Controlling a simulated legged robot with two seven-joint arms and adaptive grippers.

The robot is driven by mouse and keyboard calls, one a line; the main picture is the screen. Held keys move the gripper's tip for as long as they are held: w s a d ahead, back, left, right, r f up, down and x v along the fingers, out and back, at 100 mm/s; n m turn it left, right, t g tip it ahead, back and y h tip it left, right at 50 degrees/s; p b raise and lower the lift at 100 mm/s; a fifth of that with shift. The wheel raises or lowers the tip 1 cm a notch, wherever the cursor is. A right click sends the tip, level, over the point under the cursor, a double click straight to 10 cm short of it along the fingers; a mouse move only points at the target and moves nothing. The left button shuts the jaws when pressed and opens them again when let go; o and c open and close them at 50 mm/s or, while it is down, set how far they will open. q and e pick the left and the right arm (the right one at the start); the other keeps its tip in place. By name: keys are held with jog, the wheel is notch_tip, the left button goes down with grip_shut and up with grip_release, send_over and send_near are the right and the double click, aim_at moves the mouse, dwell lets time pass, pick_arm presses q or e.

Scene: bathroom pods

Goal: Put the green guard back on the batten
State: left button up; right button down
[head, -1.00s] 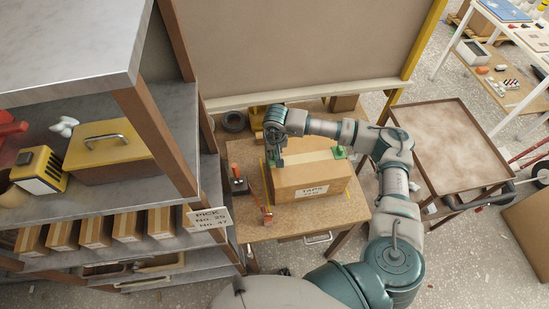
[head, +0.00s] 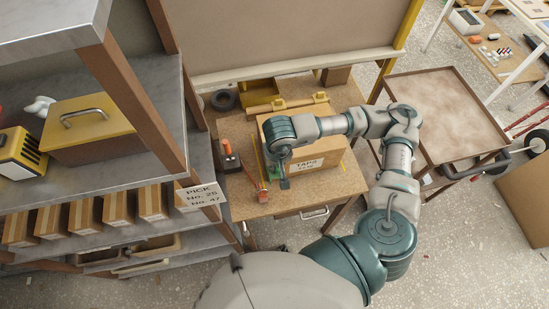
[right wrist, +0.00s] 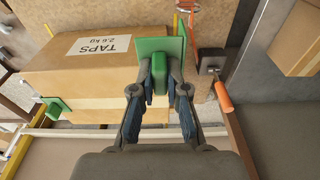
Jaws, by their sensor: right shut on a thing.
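My right gripper (head: 280,177) is shut on a green guard (head: 285,184) beside the front left of the cardboard box (head: 320,152) marked TAPS. In the right wrist view the fingers (right wrist: 160,88) pinch the guard's block (right wrist: 160,72), and its flat plate stands at the box's end. I cannot tell whether it touches the box (right wrist: 85,65). A second green guard (right wrist: 54,108) sits at the far end of a pale strip (right wrist: 95,103) along the box. I cannot tell whether this strip is the batten. My arm hides much of the box top in the head view. My left gripper is out of view.
The box stands on a cork-topped table (head: 258,208). Shelves are at left and a brown trolley (head: 440,115) at right.

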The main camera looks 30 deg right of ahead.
jog(key=shift+r+p, duration=1.05)
jog(key=shift+r, duration=2.1)
